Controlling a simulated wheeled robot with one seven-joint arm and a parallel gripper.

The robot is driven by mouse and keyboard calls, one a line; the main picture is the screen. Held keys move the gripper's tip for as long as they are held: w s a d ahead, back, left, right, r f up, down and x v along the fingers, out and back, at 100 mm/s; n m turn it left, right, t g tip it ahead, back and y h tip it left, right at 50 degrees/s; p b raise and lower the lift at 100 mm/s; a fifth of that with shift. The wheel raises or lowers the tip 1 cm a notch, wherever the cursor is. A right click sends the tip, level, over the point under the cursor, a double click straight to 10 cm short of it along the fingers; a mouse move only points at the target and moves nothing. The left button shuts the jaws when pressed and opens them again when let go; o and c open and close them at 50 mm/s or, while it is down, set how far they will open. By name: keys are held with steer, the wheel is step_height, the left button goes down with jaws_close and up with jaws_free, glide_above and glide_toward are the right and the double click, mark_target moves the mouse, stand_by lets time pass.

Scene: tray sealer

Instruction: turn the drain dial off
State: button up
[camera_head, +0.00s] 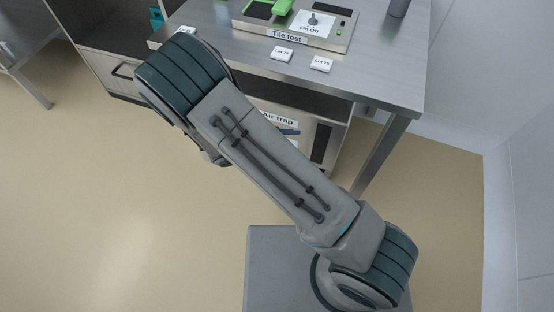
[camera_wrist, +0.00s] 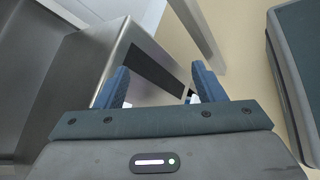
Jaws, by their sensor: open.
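No dial that I can make out as the drain dial shows in either view; my arm hides part of the cabinet front in the head view. Under the steel table (camera_head: 385,85), a grey unit carries an "Air trap" label (camera_head: 278,118), with a small dark bluish part (camera_head: 289,132) just below it, too small to identify. My gripper (camera_wrist: 160,88) shows in the wrist view with its two blue fingers apart and nothing visibly held. It points toward a steel unit with a dark strip (camera_wrist: 155,70). In the head view the fingers are hidden by my arm.
On the table stands a "Tile test" box (camera_head: 290,38) with a small On/Off switch (camera_head: 313,20) and a green part (camera_head: 281,7). A table leg (camera_head: 378,158) stands right of the unit. The beige floor (camera_head: 90,200) is clear at left.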

steer(key=a+f+n+t+y+b, duration=0.25)
steer(key=f+n+t, duration=0.2)
steer(key=f, duration=0.45)
steer(key=a+f+n+t+y+b, duration=0.2)
steer(key=a+f+n+t+b, duration=0.25)
steer(key=f, duration=0.35)
steer(key=a+f+n+t+y+b, duration=0.25)
steer(key=f+n, duration=0.35)
steer(key=f, duration=0.3)
steer(key=r+b+x, duration=0.1)
steer(key=b+x, duration=0.3)
steer(key=x, duration=1)
steer(key=shift+d+r+t+h+b, duration=0.2)
steer(key=shift+r+t+h+b, duration=0.1)
steer(key=shift+t+b, duration=0.15)
steer(key=c, duration=1)
